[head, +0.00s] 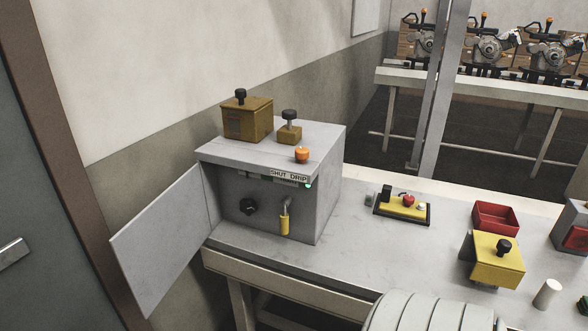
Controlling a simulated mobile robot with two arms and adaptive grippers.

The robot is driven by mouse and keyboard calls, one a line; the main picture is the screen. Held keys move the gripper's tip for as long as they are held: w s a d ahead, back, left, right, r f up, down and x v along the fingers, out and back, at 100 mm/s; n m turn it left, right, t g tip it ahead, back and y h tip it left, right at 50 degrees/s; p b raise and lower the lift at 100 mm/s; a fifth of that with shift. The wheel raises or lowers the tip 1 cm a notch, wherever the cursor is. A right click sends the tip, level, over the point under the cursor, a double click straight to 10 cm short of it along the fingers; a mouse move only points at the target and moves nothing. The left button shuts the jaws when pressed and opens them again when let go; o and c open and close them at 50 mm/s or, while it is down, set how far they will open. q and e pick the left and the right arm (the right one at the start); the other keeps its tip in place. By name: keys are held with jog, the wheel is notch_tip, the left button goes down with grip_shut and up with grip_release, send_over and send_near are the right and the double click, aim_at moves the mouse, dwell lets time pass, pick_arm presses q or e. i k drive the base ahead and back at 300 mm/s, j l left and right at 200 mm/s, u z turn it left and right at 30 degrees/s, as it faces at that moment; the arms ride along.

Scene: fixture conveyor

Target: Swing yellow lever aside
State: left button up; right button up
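The yellow lever (285,222) is on the front panel of a grey cabinet (325,190) that stands on the bench. It hangs about upright, with a yellow grip at the bottom and a thin grey bent part above. A black knob (249,206) is to its left. The cabinet door (165,240) is swung open to the left. A label reading "SHUT DRIP" (289,176) and a small green light (308,185) are above the lever. Neither of my grippers is in view, and nothing touches the lever.
To the right are a yellow control panel (402,206), a red tray (496,217) and a yellow box (497,265). Bench before the panel is clear.

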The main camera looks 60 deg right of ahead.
aim_at(284, 216)
jog(key=k+j+z, duration=0.1)
jog(key=z, duration=1.55)
